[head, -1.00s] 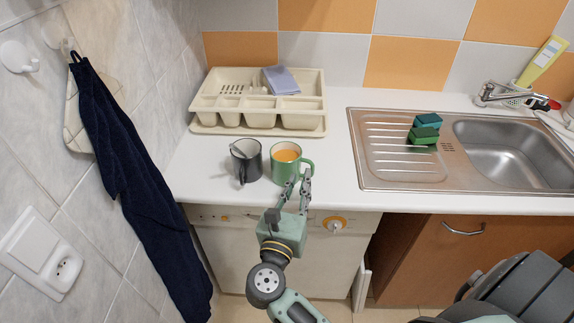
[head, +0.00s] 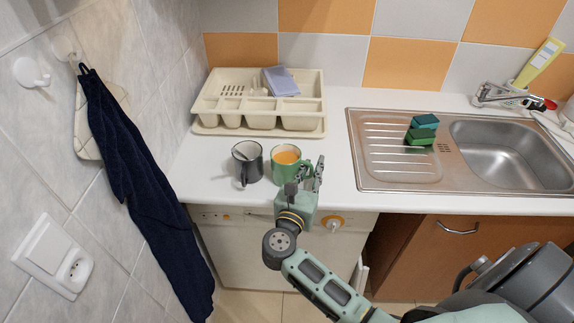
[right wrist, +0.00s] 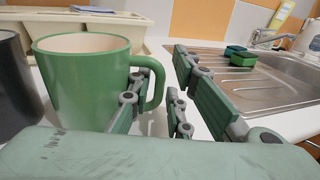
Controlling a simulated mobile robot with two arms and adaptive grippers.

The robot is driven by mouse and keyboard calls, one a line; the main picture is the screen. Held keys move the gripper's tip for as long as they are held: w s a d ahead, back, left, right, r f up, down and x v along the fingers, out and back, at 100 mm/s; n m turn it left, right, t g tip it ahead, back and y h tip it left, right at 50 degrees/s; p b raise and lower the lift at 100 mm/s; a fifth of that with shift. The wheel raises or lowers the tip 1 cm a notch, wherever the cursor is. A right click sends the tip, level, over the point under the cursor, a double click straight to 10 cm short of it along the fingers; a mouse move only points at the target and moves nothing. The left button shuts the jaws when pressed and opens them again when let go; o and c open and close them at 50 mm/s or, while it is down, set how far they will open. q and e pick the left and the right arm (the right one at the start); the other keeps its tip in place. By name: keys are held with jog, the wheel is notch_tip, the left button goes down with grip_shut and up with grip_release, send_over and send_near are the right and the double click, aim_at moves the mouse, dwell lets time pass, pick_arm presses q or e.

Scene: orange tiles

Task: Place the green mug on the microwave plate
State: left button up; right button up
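The green mug (head: 283,171) stands upright on the white counter. It shows orange inside in the head view, and in the right wrist view the mug (right wrist: 80,85) has its handle (right wrist: 157,88) toward my right gripper. My right gripper (head: 306,176) is open at the mug's right side. In the right wrist view its fingers (right wrist: 160,72) stand on either side of the handle; the left finger is between handle and mug body. Whether they touch it I cannot tell. My left gripper and a microwave plate are not in view.
A dark grey mug (head: 247,165) stands just left of the green mug. A beige dish rack (head: 262,121) is behind both. A steel sink (head: 397,177) with sponges (head: 421,130) lies to the right. A dark towel (head: 140,180) hangs on the left wall.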

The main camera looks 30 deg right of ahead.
jog(key=shift+c, duration=0.6)
grip_shut()
jog(key=shift+r, duration=0.15)
